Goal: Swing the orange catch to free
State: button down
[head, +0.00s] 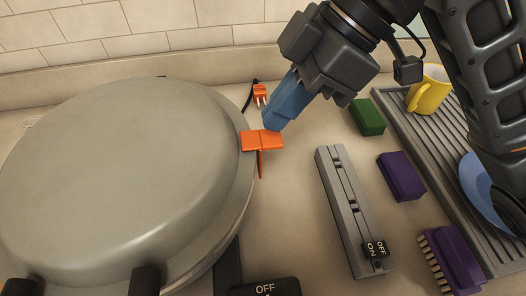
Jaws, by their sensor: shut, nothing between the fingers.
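The orange catch (262,141) sits at the right rim of a large round grey lidded appliance (120,170). Its flat top piece sticks out to the right, and a thin orange part hangs below it. My gripper (271,122) has blue fingers that are shut and empty. The fingertips are just above and behind the catch's right end, very close to it. I cannot tell whether they touch it. The catch's inner end against the lid is only partly clear.
An orange plug (260,93) with a black cord lies behind the catch. A grey switch strip (350,210) lies to the right. Beyond it are a green block (367,117), a purple block (401,176), a purple brush (450,260) and a rack with a yellow mug (428,92).

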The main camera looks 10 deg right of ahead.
jog(key=shift+f+b, duration=0.6)
jog(key=shift+f, duration=0.25)
dwell(0.3)
